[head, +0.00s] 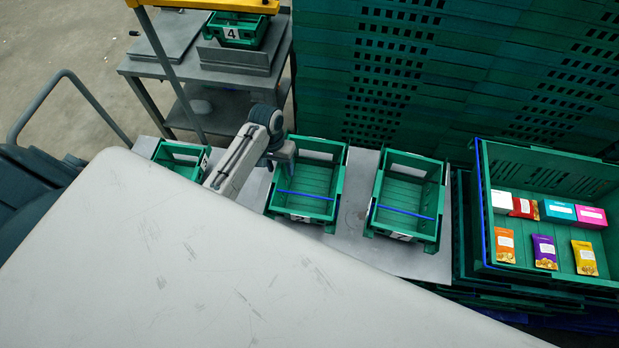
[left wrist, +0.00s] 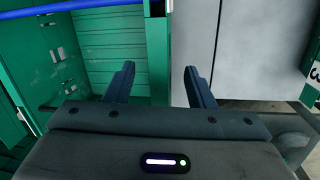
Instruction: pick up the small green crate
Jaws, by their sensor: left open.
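Three small green crates stand in a row on a grey table in the head view: a left one (head: 181,148), a middle one (head: 341,183) and a right one (head: 441,192). The middle and right ones look empty, each with a blue bar across. My left gripper (head: 281,157) is at the left wall of the middle crate, its tips hard to see. In the left wrist view its open fingers (left wrist: 160,85) lie either side of the crate wall (left wrist: 158,45), with nothing gripped. I cannot tell how deep they reach. My right gripper is not in view.
A large green crate (head: 535,163) at the right holds several packets and boxes. A tall stack of green crates (head: 400,75) stands behind. Another small crate marked 4 (head: 233,33) sits on the grey bench at the back. A pale panel (head: 190,260) covers the foreground.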

